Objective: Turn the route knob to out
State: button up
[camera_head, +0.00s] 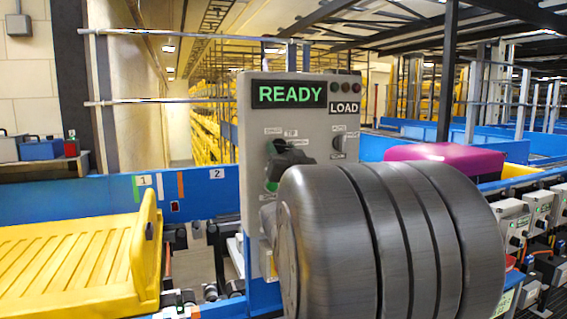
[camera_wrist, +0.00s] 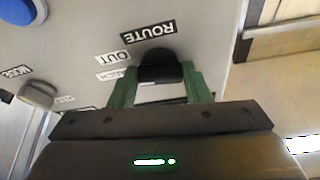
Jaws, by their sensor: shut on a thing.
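The route knob (camera_wrist: 158,66) is a black knob on the grey panel, under the ROUTE label (camera_wrist: 149,32) in the upside-down wrist view. The OUT label (camera_wrist: 113,58) is beside it, with another small label (camera_wrist: 117,75) nearby. My gripper (camera_wrist: 160,86) has its green fingers on either side of the knob and is shut on it. The knob's exact pointing is hard to tell. In the head view the control panel (camera_head: 245,140) shows a green READY display (camera_head: 288,94) and a LOAD label (camera_head: 344,108). My dark arm covers the lower panel there.
A yellow tray (camera_head: 70,250) is at left before a blue side wall (camera_head: 60,207). A magenta object (camera_head: 445,157) is behind my arm. Grey control boxes (camera_head: 510,220) line the right.

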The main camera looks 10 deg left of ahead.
jog(key=shift+a+m+t+h+b, duration=0.15)
jog(key=shift+m+h+b, duration=0.4)
jog(key=shift+m, duration=0.85)
jog(key=shift+d+m+t+h+b, duration=0.1)
jog(key=shift+m+t+h+b, duration=0.1)
jog(key=shift+m+h, duration=0.9)
jog(key=shift+m, duration=0.5)
jog(key=o, duration=1)
jog(key=shift+s, duration=0.1)
jog(key=b+v, duration=0.2)
jog(key=v, duration=1.1)
jog(key=shift+s+f, duration=0.25)
jog(key=shift+s, duration=0.05)
jog(key=p+x, duration=0.2)
jog(key=x, duration=1.1)
jog(key=shift+w+r, duration=0.3)
jog(key=shift+w, duration=0.05)
